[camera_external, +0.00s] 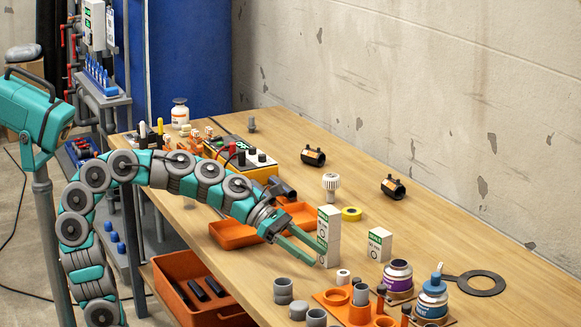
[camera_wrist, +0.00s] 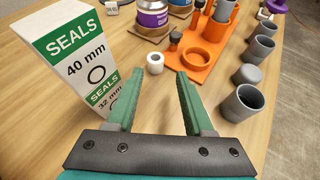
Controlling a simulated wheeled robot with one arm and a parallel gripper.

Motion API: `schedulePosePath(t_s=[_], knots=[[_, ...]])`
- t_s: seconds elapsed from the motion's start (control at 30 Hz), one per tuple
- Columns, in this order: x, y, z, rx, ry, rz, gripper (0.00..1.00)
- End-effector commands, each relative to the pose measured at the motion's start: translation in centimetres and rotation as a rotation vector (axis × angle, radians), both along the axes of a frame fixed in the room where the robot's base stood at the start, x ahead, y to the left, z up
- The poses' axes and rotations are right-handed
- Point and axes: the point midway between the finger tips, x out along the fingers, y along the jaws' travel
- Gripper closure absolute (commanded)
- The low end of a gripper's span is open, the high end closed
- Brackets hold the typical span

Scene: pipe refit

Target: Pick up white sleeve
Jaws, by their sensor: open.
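My gripper (camera_external: 318,254) is open and empty, low over the table beside the stacked seals boxes. In the wrist view my gripper (camera_wrist: 158,82) has its two green fingers apart, with bare table between them. The sleeve is apart from both fingers.
Stacked seals boxes (camera_wrist: 75,52) stand close to the left finger. An orange fixture (camera_wrist: 200,52) lies just beyond the sleeve. Grey cups (camera_wrist: 240,104) line the right. Purple-labelled (camera_external: 397,276) and blue (camera_external: 432,298) jars stand behind. An orange tray (camera_external: 235,236) lies near the arm.

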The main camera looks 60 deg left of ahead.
Motion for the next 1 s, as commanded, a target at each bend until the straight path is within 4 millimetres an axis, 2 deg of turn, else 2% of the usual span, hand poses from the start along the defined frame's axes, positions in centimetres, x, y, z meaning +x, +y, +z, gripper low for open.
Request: schedulePosePath(t_s=[0.17, 0.47, 0.7, 1.0], knots=[[0.5, 0.1, -0.4, -0.027, 0.041, 0.037, 0.48], [2.0, -2.1, -1.6, -0.027, 0.039, 0.036, 0.48], [3.8, -4.5, -3.0, -0.028, 0.039, 0.038, 0.48], [4.3, -5.2, -3.4, -0.027, 0.036, 0.038, 0.48]])
